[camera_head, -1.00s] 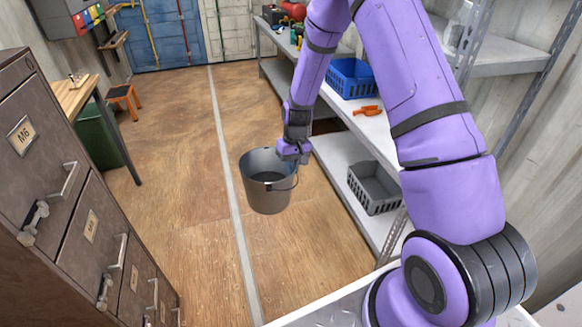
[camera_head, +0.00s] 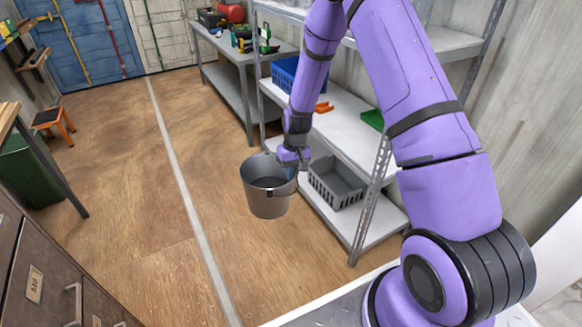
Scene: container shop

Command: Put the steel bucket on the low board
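The steel bucket (camera_head: 268,199) is grey, upright and looks empty inside. My gripper (camera_head: 291,160) is at the bucket's right rim and holds it in the air above the floor; the fingers are mostly hidden, but the bucket hangs from them. The low board (camera_head: 378,226) is the light bottom shelf of the metal rack, to the right of the bucket. A grey plastic basket (camera_head: 337,187) stands on it toward the far end. The near part of the board is bare. The bucket is clear of the board.
The rack's front upright (camera_head: 372,200) stands at the board's near corner. The upper board (camera_head: 340,128) carries a blue crate (camera_head: 285,76), an orange scoop (camera_head: 323,107) and a green item (camera_head: 373,119). A workbench (camera_head: 232,52) stands beyond. Drawers (camera_head: 40,275) are at left. The floor between is free.

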